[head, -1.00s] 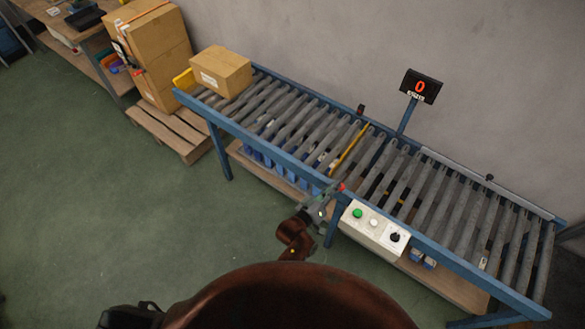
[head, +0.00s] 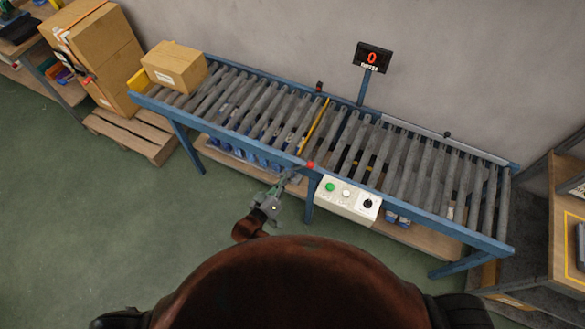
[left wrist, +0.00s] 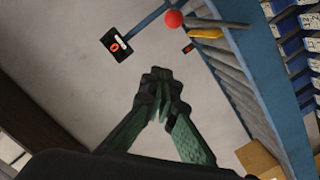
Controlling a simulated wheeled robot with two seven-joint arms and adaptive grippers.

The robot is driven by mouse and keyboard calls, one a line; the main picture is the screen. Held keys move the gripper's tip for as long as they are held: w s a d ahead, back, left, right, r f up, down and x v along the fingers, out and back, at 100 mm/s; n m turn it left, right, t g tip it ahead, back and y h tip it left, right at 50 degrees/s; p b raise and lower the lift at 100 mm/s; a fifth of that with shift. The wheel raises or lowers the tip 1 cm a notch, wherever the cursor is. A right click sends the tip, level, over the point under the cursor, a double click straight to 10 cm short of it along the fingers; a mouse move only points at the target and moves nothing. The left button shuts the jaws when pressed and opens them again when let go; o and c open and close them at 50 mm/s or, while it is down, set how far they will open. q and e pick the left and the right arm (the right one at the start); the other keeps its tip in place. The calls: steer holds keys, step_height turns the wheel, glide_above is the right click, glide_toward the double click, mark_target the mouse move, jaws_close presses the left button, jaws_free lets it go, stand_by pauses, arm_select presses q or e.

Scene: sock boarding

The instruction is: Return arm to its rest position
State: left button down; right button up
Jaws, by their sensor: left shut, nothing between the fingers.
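My left gripper (head: 289,178) is at the front edge of the roller conveyor (head: 232,131), left of the control box (head: 346,199). In the left wrist view the left gripper (left wrist: 160,85) is shut, with its fingertips together and nothing between them. A small red ball-shaped part (head: 310,164) sits on the conveyor's front rail near the fingertips. It also shows in the left wrist view (left wrist: 174,19), apart from the fingers. My right gripper is not in view.
A cardboard box (head: 174,66) sits on the conveyor's left end. Stacked boxes (head: 100,50) stand on a pallet (head: 130,139) at the left. A counter display (head: 373,57) reading 0 stands behind the conveyor. A wooden table (head: 569,215) is at the right. The green floor in front is clear.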

arm_select(q)
steer(key=shift+s+a+r, duration=0.1)
steer(key=shift+s+a, duration=0.15)
steer(key=shift+s, duration=0.15)
stand_by(0.3)
